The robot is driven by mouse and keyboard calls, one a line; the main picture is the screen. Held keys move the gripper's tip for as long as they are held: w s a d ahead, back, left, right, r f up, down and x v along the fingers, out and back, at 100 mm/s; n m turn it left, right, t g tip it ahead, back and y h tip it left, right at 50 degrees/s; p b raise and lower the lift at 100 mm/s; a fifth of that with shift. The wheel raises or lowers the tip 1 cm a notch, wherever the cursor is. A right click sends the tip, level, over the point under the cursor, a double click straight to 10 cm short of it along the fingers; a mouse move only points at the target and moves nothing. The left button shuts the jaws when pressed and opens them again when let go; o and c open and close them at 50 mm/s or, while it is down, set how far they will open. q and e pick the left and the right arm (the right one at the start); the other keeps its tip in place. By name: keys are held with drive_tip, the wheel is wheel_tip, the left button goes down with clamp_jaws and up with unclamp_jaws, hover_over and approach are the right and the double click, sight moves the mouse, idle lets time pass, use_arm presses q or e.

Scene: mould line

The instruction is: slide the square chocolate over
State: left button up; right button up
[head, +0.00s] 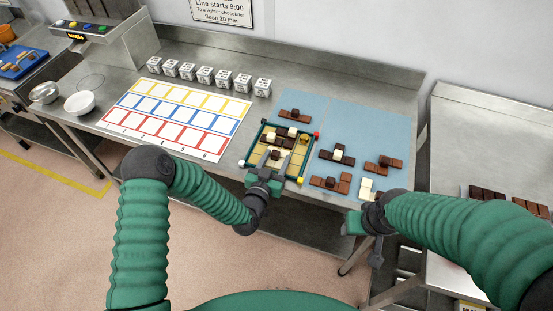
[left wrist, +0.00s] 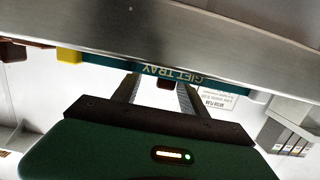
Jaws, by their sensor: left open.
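Several chocolate groups (head: 338,154) lie on the blue mat (head: 375,130) to the right of the tray. A coloured grid sheet (head: 180,112) and a row of white printed cubes (head: 205,75) are on the left. A second bench (head: 490,130) with chocolate bars stands at right.

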use_arm(q)
drive_tip(key=shift+a, duration=0.5)
drive_tip(key=shift+s+a, duration=0.2)
drive_tip(key=shift+s, duration=0.15)
drive_tip(key=v, duration=1.6)
drive_tip(key=shift+d, duration=0.2)
use_arm(e)
drive_tip(key=shift+a+r, duration=0.2)
drive_tip(key=shift+a, duration=0.3)
use_arm(q)
drive_tip(key=shift+d, duration=0.15)
use_arm(e)
drive_tip(key=shift+d, duration=0.2)
drive_tip(key=shift+a, duration=0.1)
